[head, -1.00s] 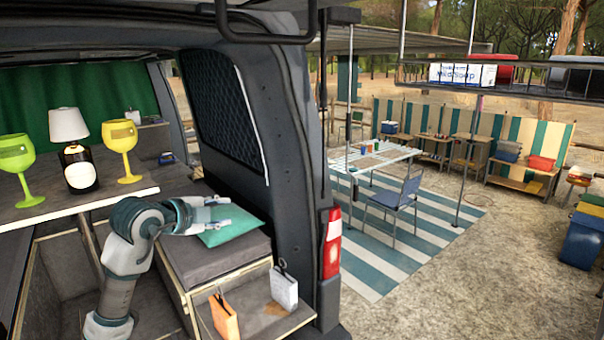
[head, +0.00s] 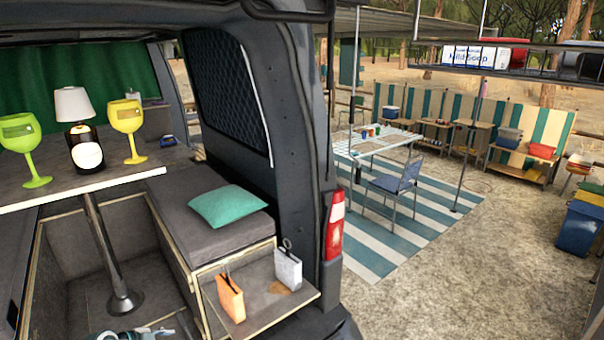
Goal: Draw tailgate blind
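I cannot single out a tailgate blind for certain. A black bent bar (head: 290,15) hangs at the top edge, over the rear opening of the van; whether it belongs to the blind is unclear. A green curtain (head: 80,85) hangs across the far end of the van. A dark quilted panel (head: 225,95) covers the side window. A small part of my arm, seemingly the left gripper (head: 135,335), shows at the bottom edge, mostly cut off; its fingers cannot be read. It is well below the bar. My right gripper is out of view.
Inside stand a table (head: 120,178) with goblets and a lamp, and a grey bench (head: 195,230) with a green cushion (head: 228,206). Open ground lies right.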

